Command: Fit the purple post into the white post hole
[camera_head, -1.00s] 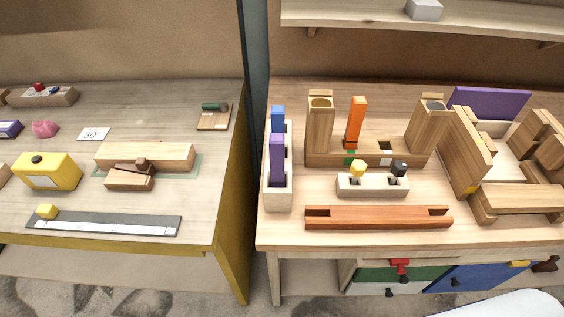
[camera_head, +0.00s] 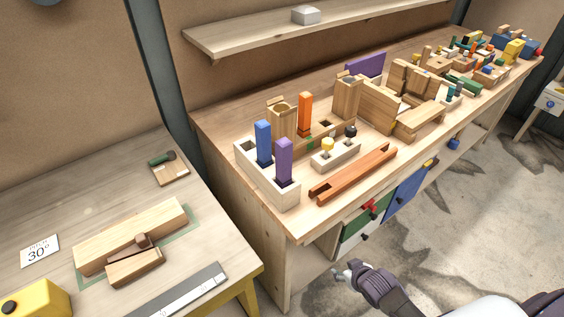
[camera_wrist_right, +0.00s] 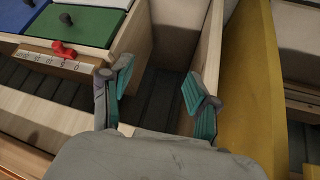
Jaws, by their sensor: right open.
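The purple post (camera_head: 284,160) stands upright in the front opening of a long off-white block (camera_head: 287,195) at the bench's left end. A blue post (camera_head: 263,142) stands just behind it, and the block's rear opening looks empty. I cannot tell how deep either post sits. My right gripper (camera_head: 347,275) is low in front of the bench, well below and right of the purple post. In the right wrist view its teal-padded fingers (camera_wrist_right: 158,92) are spread with nothing between them. My left gripper is not in view.
An orange post (camera_head: 305,113) stands in a brown wooden block. A small block with yellow and black knobs and a reddish grooved bar (camera_head: 354,173) lie right of the posts. Green and blue drawer fronts (camera_head: 407,195) are below the bench top. A second table stands left.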

